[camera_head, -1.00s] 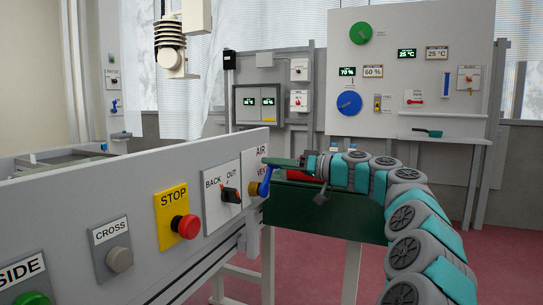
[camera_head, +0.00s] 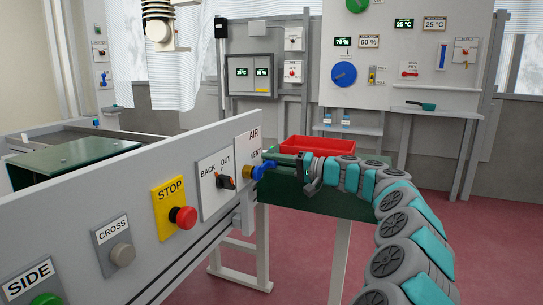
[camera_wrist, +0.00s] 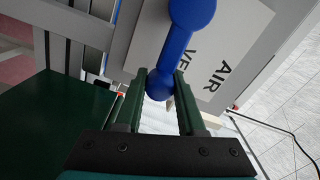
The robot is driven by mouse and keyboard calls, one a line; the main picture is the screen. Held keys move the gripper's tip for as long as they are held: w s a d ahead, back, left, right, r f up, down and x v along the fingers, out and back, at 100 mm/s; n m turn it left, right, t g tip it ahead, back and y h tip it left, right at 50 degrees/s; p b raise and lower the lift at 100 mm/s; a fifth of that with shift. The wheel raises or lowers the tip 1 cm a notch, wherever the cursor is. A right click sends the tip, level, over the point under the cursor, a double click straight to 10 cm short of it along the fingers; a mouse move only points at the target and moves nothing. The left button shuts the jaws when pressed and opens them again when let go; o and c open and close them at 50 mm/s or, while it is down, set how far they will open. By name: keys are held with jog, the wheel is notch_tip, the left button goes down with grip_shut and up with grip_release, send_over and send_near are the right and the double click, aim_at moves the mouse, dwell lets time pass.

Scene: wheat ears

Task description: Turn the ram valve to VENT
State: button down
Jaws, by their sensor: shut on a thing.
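The ram valve is a blue lever (camera_head: 262,171) with rounded ends on a yellow hub, mounted on a white plate (camera_head: 247,139) lettered AIR above and VENT below. In the head view the lever slants up to the right, beside the VENT lettering. My gripper (camera_head: 272,160) reaches it from the right. In the wrist view the lever (camera_wrist: 180,40) runs down between my dark green fingers (camera_wrist: 160,90), which are shut on its ball end. Part of that end is hidden by the fingers.
The same panel carries a BACK/OUT switch (camera_head: 225,181), a red STOP button (camera_head: 183,216), a CROSS button (camera_head: 122,254) and a green SIDE button (camera_head: 46,299). A red tray (camera_head: 318,145) lies on a green-topped table behind my gripper. Red floor is clear at right.

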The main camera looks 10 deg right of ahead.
jog(key=shift+f+m, duration=0.2)
jog(key=shift+m, duration=0.1)
jog(key=shift+f, duration=0.1)
jog(key=c, duration=0.5)
grip_release()
jog(key=v, duration=0.8)
jog(key=shift+b, duration=0.45)
